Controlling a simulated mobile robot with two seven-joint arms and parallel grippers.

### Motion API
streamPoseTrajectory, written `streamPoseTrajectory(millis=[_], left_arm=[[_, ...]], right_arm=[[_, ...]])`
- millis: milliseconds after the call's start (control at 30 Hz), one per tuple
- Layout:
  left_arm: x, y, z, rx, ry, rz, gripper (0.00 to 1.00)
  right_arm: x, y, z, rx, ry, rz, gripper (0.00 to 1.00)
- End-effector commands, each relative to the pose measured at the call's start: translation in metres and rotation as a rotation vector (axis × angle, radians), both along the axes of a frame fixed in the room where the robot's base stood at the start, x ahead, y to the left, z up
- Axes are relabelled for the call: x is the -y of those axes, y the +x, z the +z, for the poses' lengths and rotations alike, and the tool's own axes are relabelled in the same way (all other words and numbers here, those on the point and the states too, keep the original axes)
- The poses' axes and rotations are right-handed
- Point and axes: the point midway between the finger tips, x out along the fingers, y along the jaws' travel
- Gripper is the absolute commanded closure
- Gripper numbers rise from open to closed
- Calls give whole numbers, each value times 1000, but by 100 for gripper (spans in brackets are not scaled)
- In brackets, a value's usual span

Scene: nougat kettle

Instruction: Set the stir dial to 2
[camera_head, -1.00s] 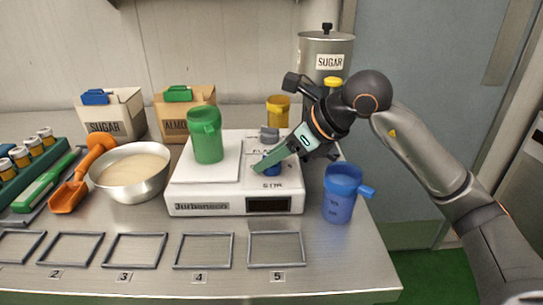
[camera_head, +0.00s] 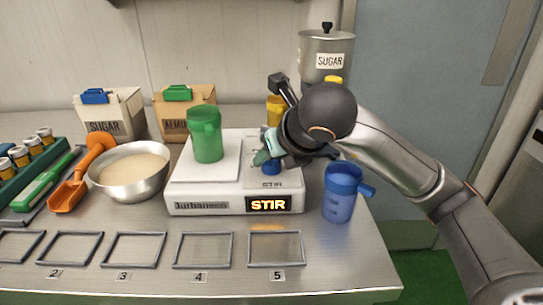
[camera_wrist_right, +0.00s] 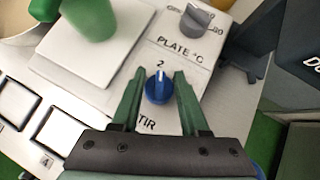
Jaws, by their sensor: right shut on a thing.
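The blue stir dial (camera_wrist_right: 157,90) is on the right side of the white hot-plate base (camera_head: 190,203). In the right wrist view its white pointer line points up at a printed 2 (camera_wrist_right: 160,64). In the head view the dial (camera_head: 271,167) is partly hidden by my right gripper (camera_head: 266,162). The right gripper's green fingers (camera_wrist_right: 159,80) are shut on the dial, one on each side. My left gripper is not in view.
A green jug (camera_head: 206,135) stands on the plate. A grey plate dial (camera_wrist_right: 197,18) sits behind the stir dial. A blue jug (camera_head: 341,193) is close at the right, and a yellow one (camera_head: 276,108) behind. A steel bowl (camera_head: 130,172) stands left, with empty frames (camera_head: 203,250) along the front.

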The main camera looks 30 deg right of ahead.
Motion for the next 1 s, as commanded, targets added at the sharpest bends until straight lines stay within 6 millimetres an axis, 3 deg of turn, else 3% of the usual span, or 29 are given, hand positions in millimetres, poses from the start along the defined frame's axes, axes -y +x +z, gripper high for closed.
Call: streamPoseTrajectory(millis=[467,500,733,1000], left_arm=[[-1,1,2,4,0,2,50],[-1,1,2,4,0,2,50],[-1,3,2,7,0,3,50],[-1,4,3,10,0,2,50]], right_arm=[[0,0,0,0,0,-20,100],[0,0,0,0,0,-20,55],[0,0,0,-1,0,-18,30],[0,-1,1,0,1,-18,30]])
